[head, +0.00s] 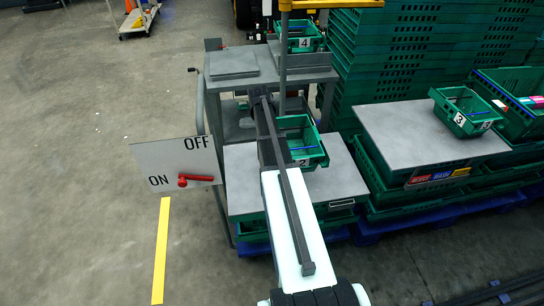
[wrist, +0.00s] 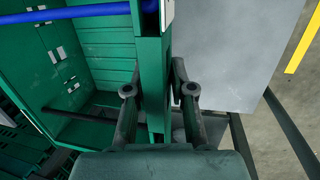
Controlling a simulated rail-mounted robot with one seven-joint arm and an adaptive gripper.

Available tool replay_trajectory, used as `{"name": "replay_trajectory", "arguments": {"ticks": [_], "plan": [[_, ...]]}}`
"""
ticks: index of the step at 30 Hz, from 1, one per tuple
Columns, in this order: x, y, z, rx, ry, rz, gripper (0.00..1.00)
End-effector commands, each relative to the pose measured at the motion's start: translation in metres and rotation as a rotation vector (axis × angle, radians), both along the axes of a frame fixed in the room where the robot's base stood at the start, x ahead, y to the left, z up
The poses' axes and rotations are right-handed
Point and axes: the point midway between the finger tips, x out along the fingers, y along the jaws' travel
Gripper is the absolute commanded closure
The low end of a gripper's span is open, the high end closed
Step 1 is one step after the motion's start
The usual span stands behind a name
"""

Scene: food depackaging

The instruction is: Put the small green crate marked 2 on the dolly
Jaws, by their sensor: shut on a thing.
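The small green crate marked 2 (head: 313,160) is at mid-frame in the head view, with a blue bar across it and its number partly covered by my arm. In the wrist view its green wall (wrist: 154,60) stands between the two fingers of my gripper (wrist: 158,82), which is shut on that wall. The crate is over or on a grey board (head: 245,180); I cannot tell whether it touches. A low wheeled dolly (head: 137,24) with an orange cone stands at the far upper left.
A grey shelved cart (head: 234,62) stands behind, with crate 4 (head: 303,44) at its back. Crate 3 (head: 464,112) sits on a grey-topped stack at right. Tall green crate stacks (head: 400,50) block the back right. A switch sign (head: 165,162) stands left; the left floor is clear.

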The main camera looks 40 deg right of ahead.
Motion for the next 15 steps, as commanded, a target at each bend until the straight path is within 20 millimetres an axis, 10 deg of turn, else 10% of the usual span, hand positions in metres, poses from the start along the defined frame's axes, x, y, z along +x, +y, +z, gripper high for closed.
{"name": "replay_trajectory", "arguments": {"ticks": [15], "plan": [[0.000, 0.000, -0.051, 0.000, 0.002, 0.000, 1.00]]}}
